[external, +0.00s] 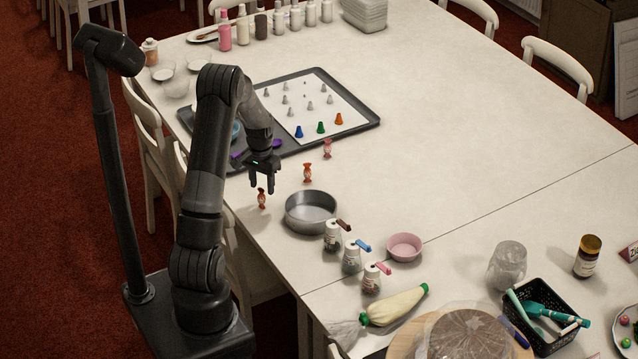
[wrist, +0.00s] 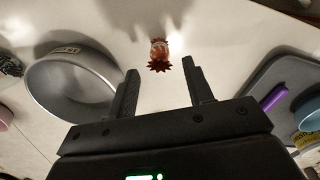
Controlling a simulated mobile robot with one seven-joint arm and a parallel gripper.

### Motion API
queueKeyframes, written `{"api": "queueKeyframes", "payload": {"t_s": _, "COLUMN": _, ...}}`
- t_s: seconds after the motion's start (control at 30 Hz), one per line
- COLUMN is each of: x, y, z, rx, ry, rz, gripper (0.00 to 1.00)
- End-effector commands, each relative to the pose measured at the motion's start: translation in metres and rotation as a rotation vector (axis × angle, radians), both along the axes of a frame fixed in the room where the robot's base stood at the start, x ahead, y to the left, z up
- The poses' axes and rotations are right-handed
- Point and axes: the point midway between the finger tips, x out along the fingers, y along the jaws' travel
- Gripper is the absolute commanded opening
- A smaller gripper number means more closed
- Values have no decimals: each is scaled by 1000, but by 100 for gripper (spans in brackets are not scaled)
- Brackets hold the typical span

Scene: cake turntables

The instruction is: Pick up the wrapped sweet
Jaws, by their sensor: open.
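Three wrapped sweets in orange-brown wrappers stand on the white table near its left edge: a near one (external: 262,199), a middle one (external: 308,173) and a far one (external: 327,149). My gripper (external: 262,187) points down, just above the near sweet. In the wrist view my gripper (wrist: 160,68) is open, with nothing held between its fingers. One sweet (wrist: 158,53) shows there, in line with the gap between the fingertips and apart from both fingers. It seems to be the near one.
A round metal pan (external: 310,211) stands right of the near sweet; it also shows in the wrist view (wrist: 42,85). A dark tray (external: 365,121) with piping nozzles lies behind. The table's right middle is clear.

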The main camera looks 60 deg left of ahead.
Motion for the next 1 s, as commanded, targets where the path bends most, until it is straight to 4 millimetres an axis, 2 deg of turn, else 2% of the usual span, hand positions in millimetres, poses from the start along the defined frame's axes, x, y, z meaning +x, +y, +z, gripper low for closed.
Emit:
{"api": "queueKeyframes", "payload": {"t_s": 0.2, "x": -5, "y": -2, "z": -34, "rx": -2, "ry": 2, "rz": 0, "gripper": 47}}
{"api": "queueKeyframes", "payload": {"t_s": 0.3, "x": -5, "y": -1, "z": -43, "rx": -1, "ry": 2, "rz": 0, "gripper": 47}}
{"api": "queueKeyframes", "payload": {"t_s": 0.6, "x": -5, "y": -1, "z": -46, "rx": 0, "ry": 0, "rz": 0, "gripper": 46}}
{"api": "queueKeyframes", "payload": {"t_s": 1.0, "x": -5, "y": -1, "z": -46, "rx": 0, "ry": 1, "rz": 0, "gripper": 14}}
